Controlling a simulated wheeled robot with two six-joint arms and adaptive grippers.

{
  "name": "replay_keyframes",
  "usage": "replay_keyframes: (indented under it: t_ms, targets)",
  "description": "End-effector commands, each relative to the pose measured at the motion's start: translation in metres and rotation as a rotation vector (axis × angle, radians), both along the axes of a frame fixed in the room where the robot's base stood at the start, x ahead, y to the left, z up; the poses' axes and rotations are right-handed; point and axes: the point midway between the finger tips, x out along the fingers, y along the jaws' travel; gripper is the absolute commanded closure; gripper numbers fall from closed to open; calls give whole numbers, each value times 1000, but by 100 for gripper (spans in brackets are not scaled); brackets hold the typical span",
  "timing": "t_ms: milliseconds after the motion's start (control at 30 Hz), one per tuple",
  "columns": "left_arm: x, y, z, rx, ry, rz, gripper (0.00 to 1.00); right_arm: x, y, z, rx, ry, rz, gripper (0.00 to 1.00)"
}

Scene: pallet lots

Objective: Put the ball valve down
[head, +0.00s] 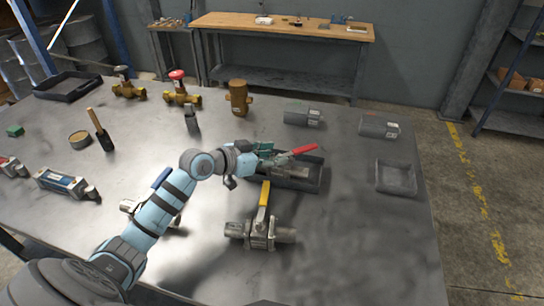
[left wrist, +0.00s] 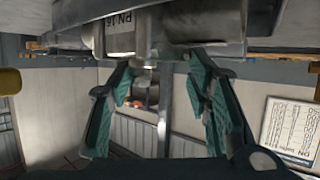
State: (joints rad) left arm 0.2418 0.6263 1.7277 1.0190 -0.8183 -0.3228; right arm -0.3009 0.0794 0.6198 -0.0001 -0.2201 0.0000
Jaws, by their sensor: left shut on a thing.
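My left gripper (head: 262,152) is shut on a steel ball valve with a red lever (head: 294,152), at the dark tray (head: 290,186) on the table. Whether the valve touches the tray floor is hard to tell. In the left wrist view, the teal fingers (left wrist: 160,68) stand either side of the grey metal valve body (left wrist: 197,30), near a label reading PN 16. A second steel ball valve with a yellow lever (head: 262,228) stands on the table in front of the tray. My right gripper is not in view.
A small empty grey tray (head: 396,178) lies to the right. Two grey cylinders (head: 302,115) (head: 379,126) lie behind. Brass valves (head: 239,98) (head: 181,92) stand at the back left. The table's front right is bare.

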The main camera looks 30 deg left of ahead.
Motion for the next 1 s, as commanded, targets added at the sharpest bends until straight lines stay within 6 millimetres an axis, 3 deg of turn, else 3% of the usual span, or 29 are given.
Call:
replay_keyframes:
  t_ms: [167, 200, 300, 733, 1000]
  targets:
    - [0, 0, -1, -1, -4, 0, 100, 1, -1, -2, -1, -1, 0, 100]
    - [0, 0, -1, 0, 0, 0, 49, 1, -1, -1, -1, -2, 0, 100]
    - [0, 0, -1, 0, 0, 0, 35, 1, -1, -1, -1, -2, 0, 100]
    - [-6, 4, 4, 2, -1, 2, 35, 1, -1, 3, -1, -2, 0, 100]
    - [-62, 27, 30, 14, 8, 1, 35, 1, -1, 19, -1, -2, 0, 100]
